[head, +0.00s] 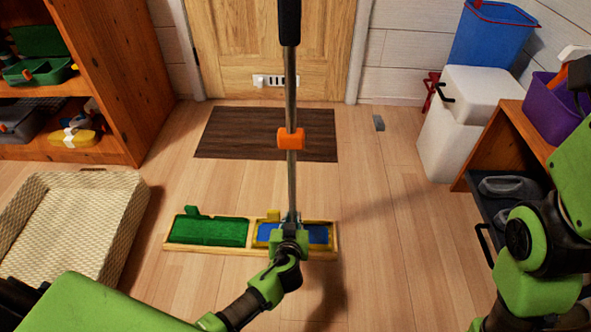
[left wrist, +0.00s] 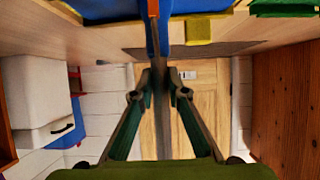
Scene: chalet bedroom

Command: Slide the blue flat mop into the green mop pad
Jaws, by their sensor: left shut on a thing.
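The blue flat mop (head: 318,234) has its flat blue head at the right compartment of a low wooden tray. Yellow edging and a yellow tab show around the head; I cannot tell whether it rests there or hovers. Its grey pole (head: 291,180) stands upright, with an orange clip and a black grip. The green mop pad (head: 207,231), with a raised green tab, lies in the left compartment. My left gripper (head: 289,240) is shut on the lower pole. In the left wrist view, its fingers (left wrist: 160,78) close around the pole below the blue head (left wrist: 100,9). My right gripper is out of view.
The wooden tray (head: 180,247) lies on the floor. A woven basket (head: 125,205) stands at left, with a wooden shelf (head: 130,60) behind. A brown doormat (head: 245,132) lies before the door. A white bin (head: 462,125) and a low shelf stand at right. Floor between is clear.

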